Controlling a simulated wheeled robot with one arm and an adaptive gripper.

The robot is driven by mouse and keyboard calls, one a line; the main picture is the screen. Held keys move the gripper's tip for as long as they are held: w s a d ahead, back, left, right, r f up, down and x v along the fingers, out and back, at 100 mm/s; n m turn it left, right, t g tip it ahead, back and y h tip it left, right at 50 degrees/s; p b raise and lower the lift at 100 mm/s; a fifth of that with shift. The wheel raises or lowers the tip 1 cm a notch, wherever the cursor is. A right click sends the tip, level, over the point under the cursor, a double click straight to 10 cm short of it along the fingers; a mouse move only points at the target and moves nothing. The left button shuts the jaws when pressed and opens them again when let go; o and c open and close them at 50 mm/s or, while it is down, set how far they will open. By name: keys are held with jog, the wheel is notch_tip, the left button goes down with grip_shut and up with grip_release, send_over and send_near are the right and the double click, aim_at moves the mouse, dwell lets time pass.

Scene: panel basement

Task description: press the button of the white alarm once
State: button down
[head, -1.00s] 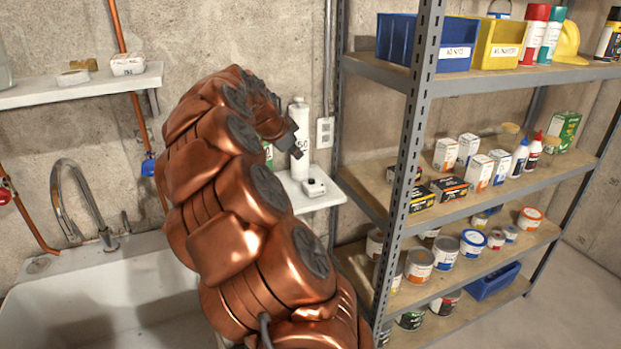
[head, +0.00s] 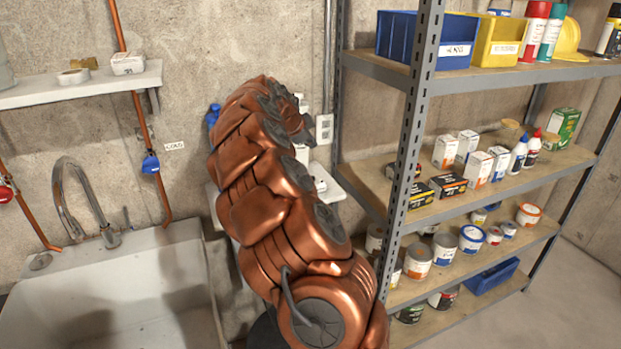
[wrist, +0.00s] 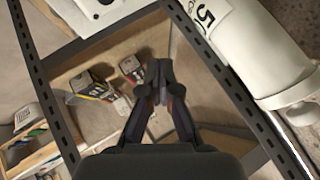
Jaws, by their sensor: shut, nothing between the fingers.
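The white alarm (head: 320,184) shows only in part in the head view, at the right edge of my arm, on the small white wall shelf (head: 334,194). In the wrist view, a white object with a dark round spot, apparently the alarm (wrist: 97,9), is cut off by the top edge, up and left of my fingertips. My gripper (wrist: 160,66) is shut and empty, with its fingertips together and apart from the white object. In the head view my arm hides most of the small shelf and my gripper's tips.
The metal rack (head: 408,150) with paint cans and boxes is right of my arm. A sink (head: 120,300) is at left. A blue-topped bottle (head: 212,116) shows behind my arm.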

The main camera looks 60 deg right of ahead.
send_over(316, 176)
jog(key=a, duration=0.3)
notch_tip(316, 176, down, 7)
jog(key=shift+a+f+b, duration=0.15)
jog(key=shift+f+b, duration=0.05)
jog(key=shift+b, duration=0.15)
jog(key=shift+f+b, duration=0.6)
jog(key=shift+s+f+b, duration=0.1)
jog(key=shift+f+b, duration=0.75)
jog(key=shift+b, duration=0.5)
dwell(1.3)
jog(key=shift+r, duration=0.15)
dwell(0.4)
jog(key=shift+r, duration=0.7)
jog(key=shift+r, duration=2.5)
